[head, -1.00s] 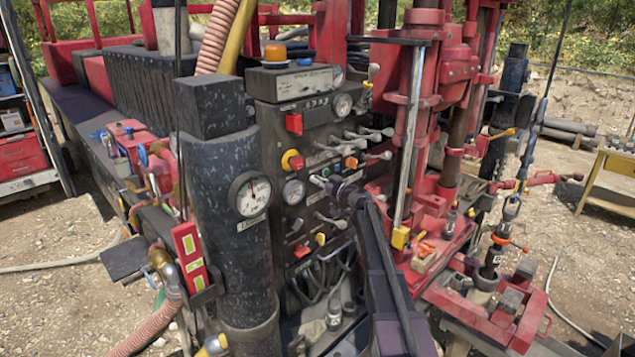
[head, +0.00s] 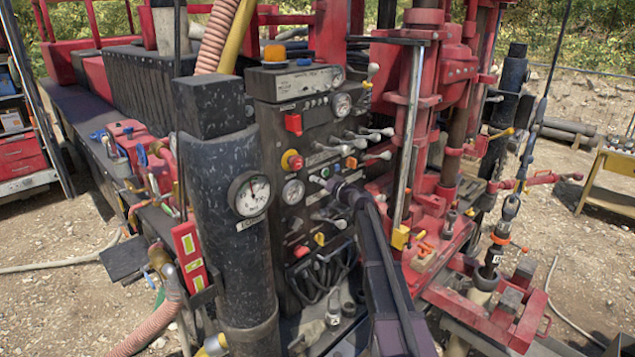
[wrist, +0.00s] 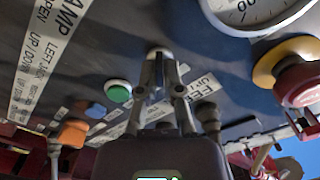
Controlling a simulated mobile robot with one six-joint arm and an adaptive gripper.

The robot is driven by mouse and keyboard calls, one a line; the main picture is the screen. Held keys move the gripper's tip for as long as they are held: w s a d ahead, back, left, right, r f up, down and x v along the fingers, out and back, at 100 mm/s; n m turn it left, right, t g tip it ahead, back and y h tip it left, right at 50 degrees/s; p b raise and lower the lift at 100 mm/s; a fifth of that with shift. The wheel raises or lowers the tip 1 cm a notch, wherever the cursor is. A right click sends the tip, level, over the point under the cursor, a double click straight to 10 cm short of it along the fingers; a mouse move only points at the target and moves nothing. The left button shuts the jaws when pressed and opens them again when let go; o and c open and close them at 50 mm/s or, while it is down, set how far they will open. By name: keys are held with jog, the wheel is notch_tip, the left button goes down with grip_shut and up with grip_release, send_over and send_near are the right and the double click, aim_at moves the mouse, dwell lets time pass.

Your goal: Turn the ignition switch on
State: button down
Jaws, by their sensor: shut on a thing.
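The ignition switch (wrist: 157,56) appears as a small silver piece on the dark control panel in the wrist view. My gripper (wrist: 159,82) has a finger on each side of it and is shut on it. The fingers hide much of it, so its turn position cannot be told. In the head view my gripper (head: 334,185) touches the panel (head: 275,150) just below a green button, and the switch is hidden behind it. The green button (wrist: 118,92) is left of my fingers in the wrist view.
A red stop knob on a yellow ring (wrist: 300,78) and a gauge (wrist: 258,12) are close by on the right in the wrist view. Several levers (head: 370,135) stick out above my gripper in the head view. The red drill mast (head: 420,120) stands to the right.

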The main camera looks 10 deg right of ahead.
jog(key=shift+m, duration=2)
jog(key=c, duration=0.8)
grip_release()
jog(key=shift+s+d, duration=0.1)
jog(key=shift+s, duration=0.05)
jog(key=v, duration=1.1)
jog(key=shift+s+d, duration=0.2)
jog(key=shift+s, duration=0.1)
